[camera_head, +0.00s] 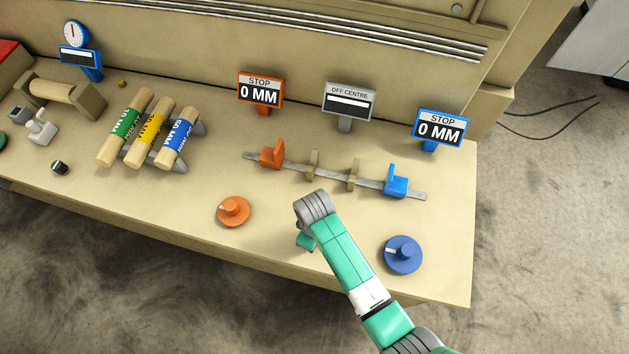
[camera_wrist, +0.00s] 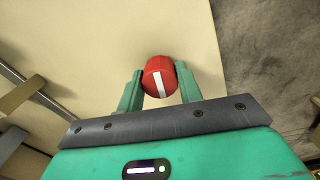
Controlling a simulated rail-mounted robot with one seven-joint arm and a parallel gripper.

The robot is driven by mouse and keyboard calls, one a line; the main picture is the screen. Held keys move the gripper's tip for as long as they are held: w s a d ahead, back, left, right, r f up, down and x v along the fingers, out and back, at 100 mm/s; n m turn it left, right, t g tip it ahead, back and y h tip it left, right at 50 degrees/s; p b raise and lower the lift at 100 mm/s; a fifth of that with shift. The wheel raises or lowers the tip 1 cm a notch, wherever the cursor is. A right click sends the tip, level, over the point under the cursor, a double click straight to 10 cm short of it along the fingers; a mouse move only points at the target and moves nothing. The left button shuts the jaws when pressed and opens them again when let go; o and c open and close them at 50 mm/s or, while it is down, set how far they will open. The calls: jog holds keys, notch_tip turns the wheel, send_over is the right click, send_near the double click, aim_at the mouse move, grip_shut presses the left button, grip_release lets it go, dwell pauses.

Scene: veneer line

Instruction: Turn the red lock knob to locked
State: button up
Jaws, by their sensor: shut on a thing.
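The red lock knob (camera_wrist: 158,72) is a round red knob with a white bar across its face. In the wrist view it sits between the two fingers of my gripper (camera_wrist: 158,88), which is shut on it. The white bar slants slightly, from upper left to lower right. In the head view my gripper (camera_head: 306,241) is low over the front of the bench, and the arm hides the red knob there.
An orange dial (camera_head: 233,210) stands left of my gripper and a blue dial (camera_head: 403,254) right of it. Behind are a metal rail (camera_head: 285,166) with an orange stop (camera_head: 272,154) and a blue stop (camera_head: 396,181). The bench (camera_head: 450,230) ends at the right.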

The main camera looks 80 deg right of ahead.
jog(key=m+p, duration=0.1)
jog(key=m, duration=0.1)
jog(key=m+p, duration=0.1)
jog(key=shift+r+m, duration=0.2)
jog(key=shift+m, duration=0.2)
jog(key=m+p, duration=0.2)
jog(key=m, duration=0.1)
jog(key=shift+m, duration=0.3)
jog(key=m+p, duration=0.1)
jog(key=m, duration=0.3)
jog(key=shift+p, duration=0.4)
jog(key=shift+w+f+m+p, duration=0.15)
jog(key=shift+m+p, duration=0.35)
jog(key=shift+m, duration=1.4)
jog(key=o, duration=1)
notch_tip(320, 180, up, 8)
jog(key=shift+f+p, duration=0.1)
jog(key=shift+p, duration=0.25)
